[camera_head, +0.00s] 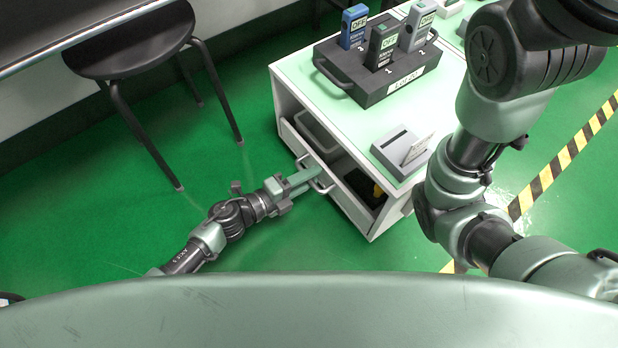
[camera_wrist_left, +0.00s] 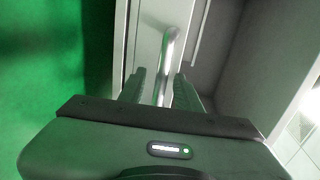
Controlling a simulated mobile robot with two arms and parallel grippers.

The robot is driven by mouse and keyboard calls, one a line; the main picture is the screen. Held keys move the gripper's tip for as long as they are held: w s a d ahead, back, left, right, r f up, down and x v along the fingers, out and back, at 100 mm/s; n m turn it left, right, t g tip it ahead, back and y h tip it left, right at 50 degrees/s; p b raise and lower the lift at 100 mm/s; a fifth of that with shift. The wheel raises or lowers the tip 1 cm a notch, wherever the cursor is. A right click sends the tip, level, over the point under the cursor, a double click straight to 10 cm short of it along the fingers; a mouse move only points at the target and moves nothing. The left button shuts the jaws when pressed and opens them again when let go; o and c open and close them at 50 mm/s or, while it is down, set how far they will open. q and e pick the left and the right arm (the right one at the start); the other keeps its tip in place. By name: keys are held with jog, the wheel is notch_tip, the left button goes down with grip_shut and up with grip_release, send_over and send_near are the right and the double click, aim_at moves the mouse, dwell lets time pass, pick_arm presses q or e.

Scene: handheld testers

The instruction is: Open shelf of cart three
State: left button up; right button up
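The white cart (camera_head: 357,107) stands right of centre in the head view. Its shelf front (camera_head: 345,198), a white panel with a metal handle (camera_head: 323,187), stands out from the body, and the inside shows behind it. My left gripper (camera_head: 308,177) is at this handle. In the left wrist view the handle (camera_wrist_left: 170,48) runs between the two fingers (camera_wrist_left: 160,90), which are close together around it; the contact itself is hard to see. The dark grey interior shows right of the panel there. My right arm crosses the right side of the head view; its gripper is out of view.
On the cart top are a dark case (camera_head: 400,85) with several handheld testers and a grey holder (camera_head: 403,152) with a card. Inside the shelf are a grey bin (camera_head: 318,132) and a dark item. A black chair (camera_head: 130,45) stands left; green floor between is clear.

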pick_arm(q)
grip_shut()
dwell(1.4)
